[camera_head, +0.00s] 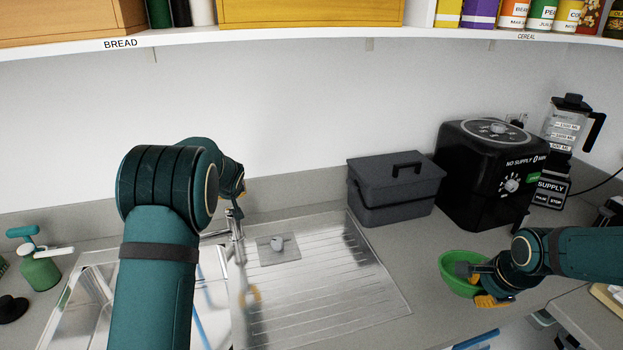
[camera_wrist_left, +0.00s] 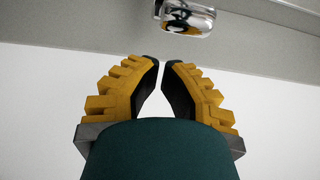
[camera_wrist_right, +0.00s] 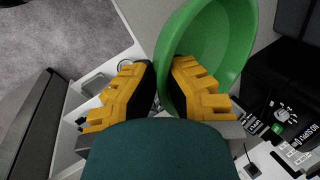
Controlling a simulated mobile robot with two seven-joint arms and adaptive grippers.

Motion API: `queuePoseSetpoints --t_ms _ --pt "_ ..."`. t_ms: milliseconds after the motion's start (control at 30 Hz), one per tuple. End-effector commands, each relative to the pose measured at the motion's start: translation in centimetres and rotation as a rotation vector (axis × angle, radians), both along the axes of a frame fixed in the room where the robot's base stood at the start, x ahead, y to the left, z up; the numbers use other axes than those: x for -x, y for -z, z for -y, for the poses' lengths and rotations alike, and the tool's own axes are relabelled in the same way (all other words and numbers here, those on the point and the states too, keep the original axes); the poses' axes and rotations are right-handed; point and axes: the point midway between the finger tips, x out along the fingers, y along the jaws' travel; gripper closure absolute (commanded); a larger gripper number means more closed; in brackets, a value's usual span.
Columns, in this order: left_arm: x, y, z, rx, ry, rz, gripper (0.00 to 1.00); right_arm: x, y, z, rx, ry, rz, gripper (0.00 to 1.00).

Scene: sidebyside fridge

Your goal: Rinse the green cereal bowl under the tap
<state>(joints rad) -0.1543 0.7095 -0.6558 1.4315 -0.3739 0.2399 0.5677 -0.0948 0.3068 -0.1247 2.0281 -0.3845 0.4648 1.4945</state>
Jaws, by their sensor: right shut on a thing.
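The green cereal bowl (camera_head: 456,288) is over the counter at the right in the head view, tilted. My right gripper (camera_head: 468,272) is shut on its rim, and the right wrist view shows the bowl (camera_wrist_right: 235,40) with its wall between the fingers (camera_wrist_right: 163,72). The chrome tap (camera_head: 236,226) stands behind the sink (camera_head: 77,290), partly hidden by my left arm. My left gripper (camera_wrist_left: 160,64) is near the tap, its fingertips nearly meeting with nothing between them. A chrome piece (camera_wrist_left: 187,17), probably of the tap, shows beyond them. My left forearm hides much of the sink.
The ribbed steel drainer (camera_head: 330,290) lies between sink and bowl. A grey bin (camera_head: 393,190), a black appliance (camera_head: 485,175) and a blender (camera_head: 565,130) stand behind. A green spray bottle (camera_head: 40,268) is at the left. A shelf (camera_head: 300,42) runs overhead.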

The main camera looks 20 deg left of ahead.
Motion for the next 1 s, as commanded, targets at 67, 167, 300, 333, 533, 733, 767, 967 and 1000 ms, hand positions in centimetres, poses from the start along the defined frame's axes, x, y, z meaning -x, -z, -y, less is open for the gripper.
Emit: queuePoseSetpoints --t_ms 67,167,300,333,533,733,767,967,1000 --pt "0.4 0.7 0.3 0.0 0.001 -0.001 1.0 0.0 0.0 0.0 0.0 0.0 0.001 1.0" --pt "0.7 1.4 0.5 -0.001 0.0 -0.002 1.0 0.0 0.0 0.0 0.0 0.0 0.001 1.0" --pt "0.9 1.7 0.6 0.001 -0.001 0.0 1.0 0.0 0.0 0.0 -0.001 0.0 0.002 1.0" --pt "0.9 1.7 0.6 0.001 -0.001 0.0 1.0 0.0 0.0 0.0 -0.001 0.0 0.002 1.0" --pt "0.9 1.7 0.6 0.001 -0.001 0.0 1.0 0.0 0.0 0.0 0.0 0.0 0.001 1.0" --pt "1.0 1.9 0.6 0.0 -0.001 0.001 1.0 0.0 0.4 0.0 0.0 0.0 0.001 1.0" --pt "1.0 2.0 0.6 0.0 -0.001 0.001 1.0 0.0 0.6 0.0 0.0 0.0 0.001 1.0" --pt "1.4 3.2 0.9 0.001 0.0 0.001 1.0 0.0 2.8 0.0 0.0 0.0 0.001 1.0" --pt "1.4 3.5 1.0 0.001 0.0 0.001 1.0 0.0 3.3 0.0 0.0 0.0 0.001 1.0"
